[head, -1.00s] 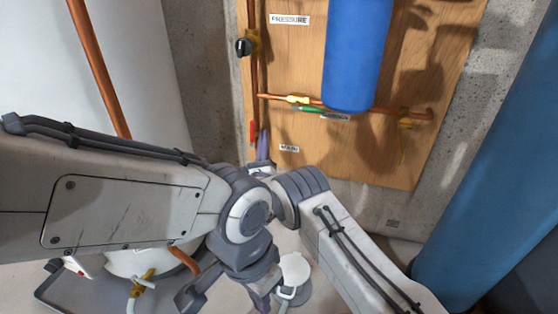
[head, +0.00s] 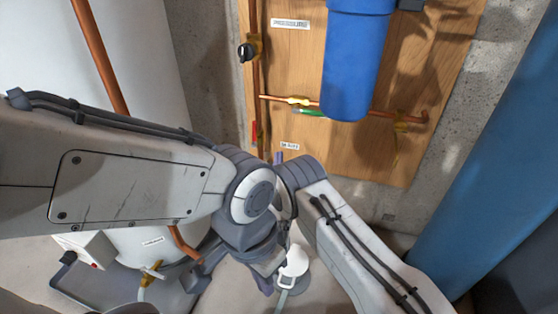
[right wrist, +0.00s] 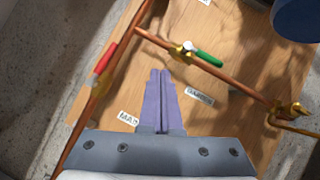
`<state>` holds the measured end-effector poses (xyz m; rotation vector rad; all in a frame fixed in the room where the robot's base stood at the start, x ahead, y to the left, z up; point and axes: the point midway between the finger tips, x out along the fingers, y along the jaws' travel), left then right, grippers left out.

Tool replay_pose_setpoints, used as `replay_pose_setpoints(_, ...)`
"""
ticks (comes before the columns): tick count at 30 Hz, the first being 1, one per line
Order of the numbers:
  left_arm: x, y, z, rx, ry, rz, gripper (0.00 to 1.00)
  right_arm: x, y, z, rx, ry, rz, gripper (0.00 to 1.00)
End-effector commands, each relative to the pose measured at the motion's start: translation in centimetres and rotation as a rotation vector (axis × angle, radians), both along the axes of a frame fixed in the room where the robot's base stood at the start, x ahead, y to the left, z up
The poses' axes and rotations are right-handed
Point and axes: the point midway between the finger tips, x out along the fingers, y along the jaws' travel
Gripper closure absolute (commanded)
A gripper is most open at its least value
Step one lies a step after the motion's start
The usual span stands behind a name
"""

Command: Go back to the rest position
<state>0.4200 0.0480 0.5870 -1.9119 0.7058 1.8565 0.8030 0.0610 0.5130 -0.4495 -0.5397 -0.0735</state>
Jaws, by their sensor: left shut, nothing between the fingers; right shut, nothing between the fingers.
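My right gripper (right wrist: 160,73) has two purple fingers pressed together with nothing between them, in front of the wooden panel (right wrist: 240,75) in the right wrist view. I cannot tell whether its tips touch the panel. In the head view only a bit of the right gripper (head: 279,157) shows above the crossing arms. My left gripper (head: 266,284) points down below the crossing, near a white round-topped object (head: 294,261). It is shut and empty, partly hidden by its own wrist. My left arm's wrist overlaps my right arm in the picture.
The panel carries copper pipes, a red-handled valve (right wrist: 104,58), a green-handled valve (right wrist: 207,57), a black knob (head: 246,51) and a blue filter housing (head: 357,65). A big blue pipe (head: 490,170) stands right. A white tank (head: 135,60) and grey tray (head: 80,290) are left.

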Motion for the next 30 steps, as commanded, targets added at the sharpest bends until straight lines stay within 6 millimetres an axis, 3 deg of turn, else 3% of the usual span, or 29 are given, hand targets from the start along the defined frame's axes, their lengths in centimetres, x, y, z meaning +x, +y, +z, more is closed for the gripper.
replay_pose_setpoints(6, 0.0, 0.0, 0.0, 0.000, 0.000, 0.000, 1.00, 0.1, -0.1, 0.3, 0.003, 0.001, -0.005, 1.00)
replay_pose_setpoints(10, 0.0, 0.0, 0.4, 0.000, 0.000, 0.000, 1.00, 0.8, -1.9, 2.8, 0.054, 0.027, -0.093, 1.00)
replay_pose_setpoints(14, 0.0, 0.0, 1.1, 0.000, 0.000, 0.000, 1.00, 1.0, -6.7, 7.6, 0.206, 0.098, -0.296, 1.00)
replay_pose_setpoints(17, 0.0, 0.0, 1.7, 0.000, 0.000, 0.000, 1.00, -0.8, -11.7, 10.8, 0.389, 0.170, -0.483, 1.00)
replay_pose_setpoints(20, 0.0, 0.0, 2.2, 0.000, 0.000, 0.000, 1.00, -4.3, -16.1, 12.7, 0.608, 0.238, -0.660, 1.00)
replay_pose_setpoints(24, 0.0, 0.0, 3.0, 0.000, 0.000, 0.000, 1.00, -11.1, -20.5, 13.5, 0.962, 0.316, -0.881, 1.00)
replay_pose_setpoints(27, 0.0, 0.0, 3.5, 0.000, 0.000, 0.000, 1.00, -16.8, -21.8, 13.2, 1.243, 0.361, -1.021, 1.00)
replay_pose_setpoints(30, 0.0, 0.0, 4.0, 0.000, 0.000, 0.000, 1.00, -22.6, -21.5, 12.6, 1.542, 0.395, -1.147, 1.00)
